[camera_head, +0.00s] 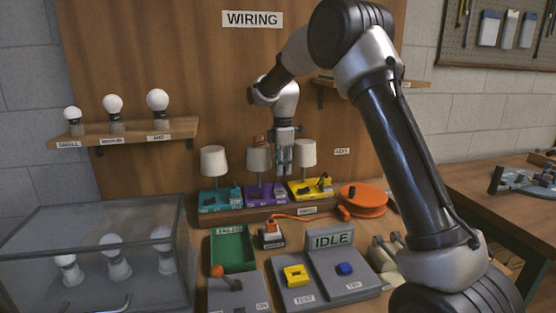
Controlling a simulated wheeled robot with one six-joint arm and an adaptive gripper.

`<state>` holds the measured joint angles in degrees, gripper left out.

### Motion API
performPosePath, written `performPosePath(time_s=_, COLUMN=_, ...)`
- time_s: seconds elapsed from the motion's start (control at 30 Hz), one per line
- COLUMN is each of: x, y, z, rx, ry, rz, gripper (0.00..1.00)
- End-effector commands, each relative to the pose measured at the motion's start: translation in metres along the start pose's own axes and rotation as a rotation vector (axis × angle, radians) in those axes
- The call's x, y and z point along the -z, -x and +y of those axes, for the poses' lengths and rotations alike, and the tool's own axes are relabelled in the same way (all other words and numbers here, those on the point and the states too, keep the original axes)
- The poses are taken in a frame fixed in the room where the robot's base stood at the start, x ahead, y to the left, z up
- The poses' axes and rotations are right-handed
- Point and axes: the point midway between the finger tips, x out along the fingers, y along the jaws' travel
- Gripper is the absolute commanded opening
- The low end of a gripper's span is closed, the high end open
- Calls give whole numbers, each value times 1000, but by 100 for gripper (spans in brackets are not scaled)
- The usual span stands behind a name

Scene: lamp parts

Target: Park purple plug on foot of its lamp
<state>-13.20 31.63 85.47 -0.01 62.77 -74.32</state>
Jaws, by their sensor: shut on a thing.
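The purple lamp has a pale shade (259,158) and a purple foot (265,196), and stands between the teal and yellow lamps. My gripper (284,172) points down, just right of the purple lamp's shade and above the right part of its foot. Its fingers are closed together on something small, which looks to be the purple plug low between the fingertips. The plug is too small to make out clearly, and I cannot tell whether it touches the foot.
The teal lamp (214,163) stands close left and the yellow lamp (308,157) close right. An orange cable reel (363,201) lies to the right. In front are a green tray (233,255), a sign reading IDLE (335,241) and a glass case (95,250).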

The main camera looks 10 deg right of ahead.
Motion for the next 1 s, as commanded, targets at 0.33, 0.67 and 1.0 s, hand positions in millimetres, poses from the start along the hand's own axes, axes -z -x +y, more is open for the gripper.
performPosePath(time_s=0.33, x=0, y=-20, z=0, rx=2, ry=4, rz=-1, gripper=0)
performPosePath(time_s=0.67, x=0, y=-45, z=0, rx=1, ry=3, rz=0, gripper=0)
performPosePath(time_s=1.0, x=0, y=-50, z=0, rx=0, ry=3, rz=0, gripper=0)
